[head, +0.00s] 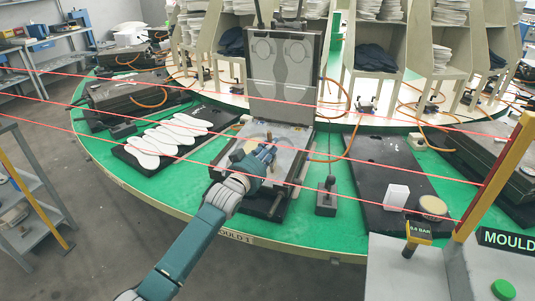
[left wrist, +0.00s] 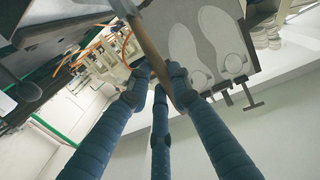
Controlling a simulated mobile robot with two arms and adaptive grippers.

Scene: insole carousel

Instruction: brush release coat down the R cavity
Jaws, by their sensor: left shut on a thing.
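My left gripper (head: 266,153) is over the lower plate of the open mould (head: 303,139). In the left wrist view its three blue fingers (left wrist: 160,88) are closed around a brown wooden brush handle (left wrist: 150,50); the bristles are not clear. The mould's raised lid (head: 284,78) stands upright behind, with two insole shapes on it. The lid also shows in the left wrist view (left wrist: 225,25). My gripper and arm hide part of the lower plate, so the R cavity and any brush contact cannot be made out. My right gripper is not in view.
White insoles (head: 172,133) lie on a black mat at the left. A black lever box (head: 326,197) stands right of the mould. A white box (head: 396,196) and a round beige-topped pot (head: 433,206) are farther right. Red lines cross the view in front of the green carousel.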

